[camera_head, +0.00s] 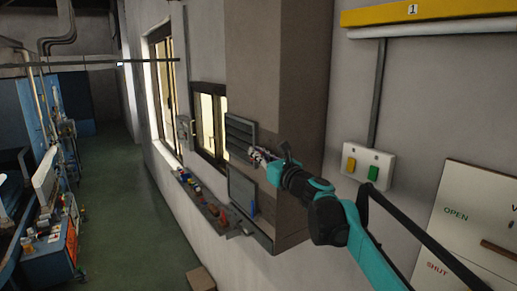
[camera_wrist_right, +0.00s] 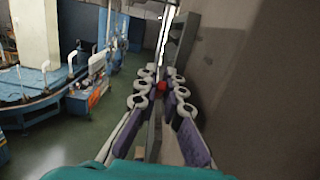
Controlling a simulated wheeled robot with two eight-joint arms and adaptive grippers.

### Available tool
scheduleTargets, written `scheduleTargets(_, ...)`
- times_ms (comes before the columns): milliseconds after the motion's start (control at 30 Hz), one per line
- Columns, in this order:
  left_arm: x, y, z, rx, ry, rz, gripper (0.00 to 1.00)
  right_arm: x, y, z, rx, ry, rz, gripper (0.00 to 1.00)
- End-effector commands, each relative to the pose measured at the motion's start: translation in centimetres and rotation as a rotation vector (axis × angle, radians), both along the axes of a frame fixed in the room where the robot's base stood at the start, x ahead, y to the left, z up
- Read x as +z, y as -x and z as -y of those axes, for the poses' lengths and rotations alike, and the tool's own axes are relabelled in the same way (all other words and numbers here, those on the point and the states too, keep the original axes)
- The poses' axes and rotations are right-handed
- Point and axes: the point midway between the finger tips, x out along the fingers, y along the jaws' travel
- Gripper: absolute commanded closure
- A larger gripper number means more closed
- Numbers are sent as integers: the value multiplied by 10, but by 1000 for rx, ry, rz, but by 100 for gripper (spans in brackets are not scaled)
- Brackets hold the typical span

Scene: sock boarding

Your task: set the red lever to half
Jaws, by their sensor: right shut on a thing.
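The red lever shows only as a small red knob (camera_wrist_right: 161,86) between the fingertips in the right wrist view. The rest of the lever is hidden or too small to make out, and its angle cannot be told. My right gripper (camera_head: 259,156) reaches to the grey panels on the brown pillar in the head view. In the right wrist view my right gripper (camera_wrist_right: 160,92) has its two fingers on either side of the red knob, shut on it. In the head view the fingers hide the knob. My left gripper is not in view.
A louvred grey panel (camera_head: 240,130) and a lower grey panel (camera_head: 241,188) sit by the pillar (camera_head: 272,70). A ledge (camera_head: 213,212) below holds several small coloured things. A switch plate (camera_head: 349,153) and an OPEN/SHUT board (camera_head: 463,232) are at right.

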Motion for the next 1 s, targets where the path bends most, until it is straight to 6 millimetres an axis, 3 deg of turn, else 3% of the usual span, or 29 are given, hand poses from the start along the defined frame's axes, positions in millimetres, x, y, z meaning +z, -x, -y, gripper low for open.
scheduleTargets(100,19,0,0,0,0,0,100,10,-3,-1,-1,48,-69,100)
scheduleTargets(400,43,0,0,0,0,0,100,12,-8,-5,0,140,-211,100)
scheduleTargets(1000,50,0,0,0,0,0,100,9,-10,-6,0,179,-270,100)
